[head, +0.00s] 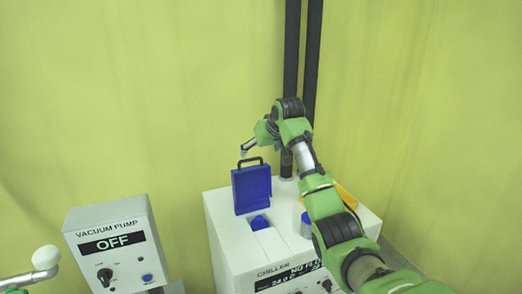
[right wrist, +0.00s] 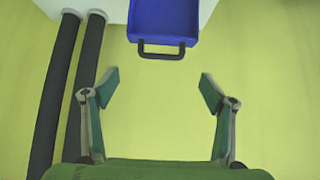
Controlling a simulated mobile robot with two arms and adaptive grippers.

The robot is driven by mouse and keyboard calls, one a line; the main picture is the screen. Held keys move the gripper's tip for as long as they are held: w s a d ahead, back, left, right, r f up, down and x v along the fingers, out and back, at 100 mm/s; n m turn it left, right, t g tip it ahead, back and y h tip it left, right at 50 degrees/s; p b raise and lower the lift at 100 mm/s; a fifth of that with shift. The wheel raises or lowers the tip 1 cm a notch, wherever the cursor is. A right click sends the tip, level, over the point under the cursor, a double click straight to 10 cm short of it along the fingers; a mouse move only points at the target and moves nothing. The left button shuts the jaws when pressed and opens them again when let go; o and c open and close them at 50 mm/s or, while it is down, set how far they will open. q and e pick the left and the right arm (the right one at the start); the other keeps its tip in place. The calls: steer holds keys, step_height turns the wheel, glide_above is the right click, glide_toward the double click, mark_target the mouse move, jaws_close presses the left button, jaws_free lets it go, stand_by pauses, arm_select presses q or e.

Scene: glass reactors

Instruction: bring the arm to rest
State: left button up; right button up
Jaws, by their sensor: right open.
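My right arm (head: 318,190) reaches in from the lower right over the chiller. My right gripper (right wrist: 159,85) is open and empty in the right wrist view, its two fingers spread wide. In the head view the right gripper (head: 244,149) is small, just above and left of the top of a blue lid with a black handle (head: 252,189). The lid stands up from the top of the white chiller (head: 227,239). In the right wrist view the lid (right wrist: 163,18) and its handle are ahead of the fingers, apart from them. My left gripper does not show.
A vacuum pump box (head: 112,247) with an OFF display stands at the lower left. Two black hoses (head: 291,60) run up behind the chiller. A yellow object (head: 346,197) and a blue-and-white cylinder (head: 306,226) are on the chiller, partly behind my arm. The air left of the chiller is free.

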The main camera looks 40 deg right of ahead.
stand_by(0.4)
steer(key=s+a+f+n+g, duration=0.1)
steer(key=s+a+f, duration=0.45)
steer(key=f, duration=0.35)
steer(key=s+a+f+n+g, duration=0.1)
steer(key=s+a+f+n, duration=0.1)
steer(key=s+a+f, duration=0.55)
steer(key=s+a+f+n+g, duration=0.1)
steer(key=s+a+f, duration=0.25)
steer(key=f, duration=0.65)
steer(key=s+a+f+g+y, duration=0.15)
steer(key=s+a, duration=0.25)
steer(key=s, duration=0.6)
steer(key=s+a+f, duration=0.2)
steer(key=s+a, duration=0.3)
steer(key=s, duration=0.4)
steer(key=s+a+f+g+y, duration=0.15)
steer(key=s+a, duration=0.25)
steer(key=s, duration=0.6)
steer(key=s+f+n+b, duration=0.1)
steer(key=s+f+b, duration=0.1)
steer(key=f, duration=1.4)
steer(key=s+f+b, duration=0.2)
steer(key=f, duration=1.5)
steer(key=s+d+f+g+b, duration=0.1)
steer(key=s+d+f+b, duration=0.1)
steer(key=s+f, duration=1.3)
steer(key=shift+s+d+f+g+h+b, duration=0.35)
steer(key=shift+f+b, duration=0.2)
steer(key=shift+f, duration=0.2)
